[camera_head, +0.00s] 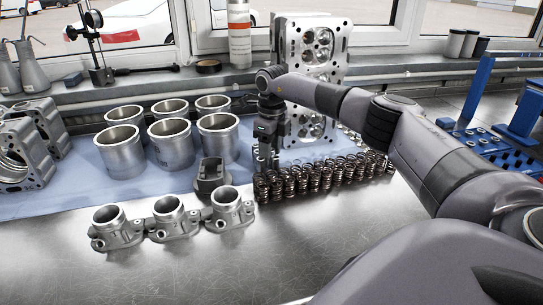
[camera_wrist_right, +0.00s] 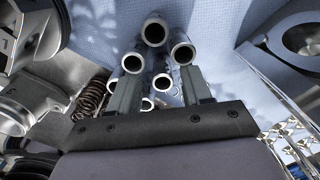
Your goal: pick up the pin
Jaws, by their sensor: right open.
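Several pins, which show as hollow grey steel tubes with open ends toward the camera, stand close together on the blue cloth (camera_wrist_right: 205,20) in the right wrist view. The farthest pin (camera_wrist_right: 154,32) and its neighbours lie beyond my fingertips. A middle pin (camera_wrist_right: 162,82) shows between the fingers. My right gripper (camera_wrist_right: 160,76) is open, with a finger on either side of this group; I cannot tell whether it touches any. In the head view my right gripper (camera_head: 267,158) points down behind the springs, and the pins there are mostly hidden. My left gripper is not in view.
A row of valve springs (camera_head: 315,178) stands just in front of the right gripper. Large cylinder sleeves (camera_head: 172,147) stand to the left, with throttle-like housings (camera_head: 170,220) in front. A tall cylinder head (camera_head: 312,45) rises behind. The front of the metal bench (camera_head: 270,260) is clear.

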